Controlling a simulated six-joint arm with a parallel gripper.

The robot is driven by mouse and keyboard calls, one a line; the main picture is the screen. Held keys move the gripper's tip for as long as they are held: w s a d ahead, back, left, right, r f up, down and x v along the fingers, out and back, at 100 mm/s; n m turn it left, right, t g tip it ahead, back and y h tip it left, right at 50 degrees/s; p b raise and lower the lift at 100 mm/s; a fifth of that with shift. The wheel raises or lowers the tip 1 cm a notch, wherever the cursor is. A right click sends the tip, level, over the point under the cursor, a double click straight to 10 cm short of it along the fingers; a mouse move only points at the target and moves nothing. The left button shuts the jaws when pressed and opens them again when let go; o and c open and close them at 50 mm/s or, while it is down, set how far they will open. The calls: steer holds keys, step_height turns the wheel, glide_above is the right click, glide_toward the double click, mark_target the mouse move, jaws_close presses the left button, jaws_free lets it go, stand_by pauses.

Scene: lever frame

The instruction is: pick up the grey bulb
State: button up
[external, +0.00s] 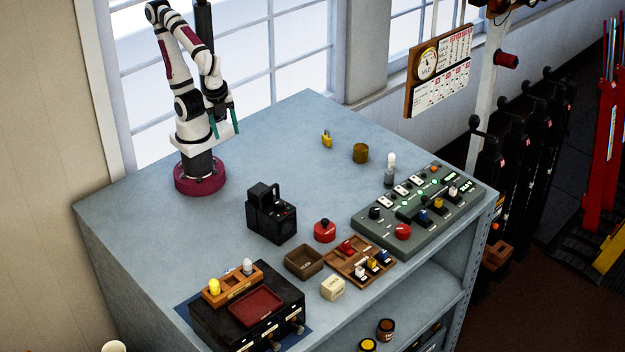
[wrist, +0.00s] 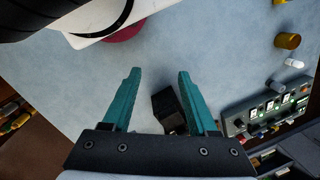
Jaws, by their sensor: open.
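The grey bulb (external: 248,266) stands upright in a wooden rack (external: 232,288) at the front left of the table. A yellow bulb (external: 214,286) stands to its left in the same rack. My gripper (external: 222,126) is raised over the back left of the table, far from the rack. Its teal fingers are apart and empty, and they also show in the wrist view (wrist: 160,72). I cannot make out the grey bulb in the wrist view.
The rack stands on a black drawer cabinet (external: 205,325) beside a red tray (external: 256,306). A black box with a handle (external: 271,215) stands between my arm and the front. A control panel (external: 370,236) and a white bulb (external: 391,160) are at the right. The back middle is mostly clear.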

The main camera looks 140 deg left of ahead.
steer(key=shift+o, duration=0.5)
steer(key=n+t+h, duration=0.4)
steer(key=n+h, duration=1.1)
steer(key=n, duration=1.2)
glide_toward(247, 261)
steer(key=d+f, duration=0.1)
steer(key=d, duration=0.1)
steer(key=d+f, duration=0.1)
steer(key=d, duration=0.1)
steer(key=shift+w+f, duration=0.1)
steer(key=shift+f, duration=0.05)
steer(key=x, duration=0.5)
steer(key=shift+w+d+f, duration=0.15)
steer(key=shift+w+f, duration=0.1)
steer(key=shift+f, duration=0.2)
jaws_close()
